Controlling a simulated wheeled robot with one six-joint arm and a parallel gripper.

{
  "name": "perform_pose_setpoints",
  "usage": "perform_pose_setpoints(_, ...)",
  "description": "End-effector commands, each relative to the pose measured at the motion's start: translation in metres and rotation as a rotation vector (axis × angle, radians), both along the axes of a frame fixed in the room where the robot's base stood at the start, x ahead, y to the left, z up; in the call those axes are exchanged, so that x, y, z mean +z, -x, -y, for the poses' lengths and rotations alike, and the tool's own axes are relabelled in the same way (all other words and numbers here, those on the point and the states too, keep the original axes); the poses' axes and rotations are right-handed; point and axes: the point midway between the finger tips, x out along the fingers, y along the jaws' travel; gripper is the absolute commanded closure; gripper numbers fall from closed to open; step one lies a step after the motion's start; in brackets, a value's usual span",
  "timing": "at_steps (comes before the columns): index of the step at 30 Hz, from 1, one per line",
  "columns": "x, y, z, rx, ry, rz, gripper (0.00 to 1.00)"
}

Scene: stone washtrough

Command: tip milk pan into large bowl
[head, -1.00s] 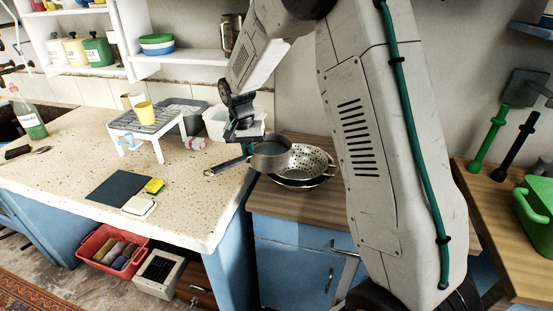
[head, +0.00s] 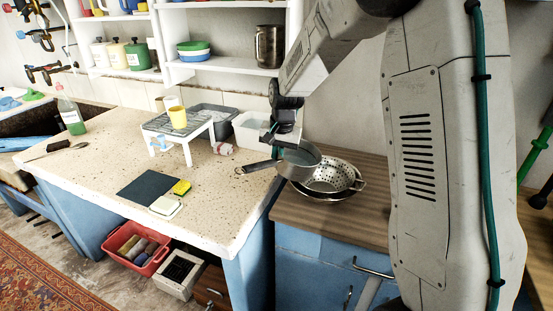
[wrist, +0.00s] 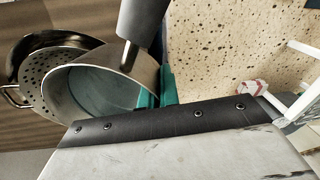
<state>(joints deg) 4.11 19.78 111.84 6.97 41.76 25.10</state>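The milk pan (head: 301,162) is a grey metal pan with a long handle pointing left in the head view. My gripper (head: 281,149) is at the pan's handle side, and its teal fingers (wrist: 166,92) appear closed on the pan near its rim; the exact contact is partly hidden. The pan (wrist: 98,88) appears raised and roughly upright, its inside grey-teal. It overlaps the left side of a perforated metal colander (head: 333,176). The colander sits in a metal bowl (head: 325,194), of which little shows. The colander (wrist: 32,84) is also beside the pan in the wrist view.
The bowl stands on a wooden-topped blue cabinet (head: 300,212). A shelf (head: 220,66) hangs behind.

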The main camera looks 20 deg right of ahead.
Motion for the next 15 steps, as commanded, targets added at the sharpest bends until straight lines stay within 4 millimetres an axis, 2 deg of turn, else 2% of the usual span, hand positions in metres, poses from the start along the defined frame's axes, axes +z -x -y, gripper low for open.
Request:
perform_pose_setpoints(6, 0.0108, 0.0023, 0.0032, -0.003, -0.068, 0.073, 1.0)
perform_pose_setpoints(15, 0.0132, 0.0025, 0.0029, 0.0, -0.086, 0.093, 1.0)
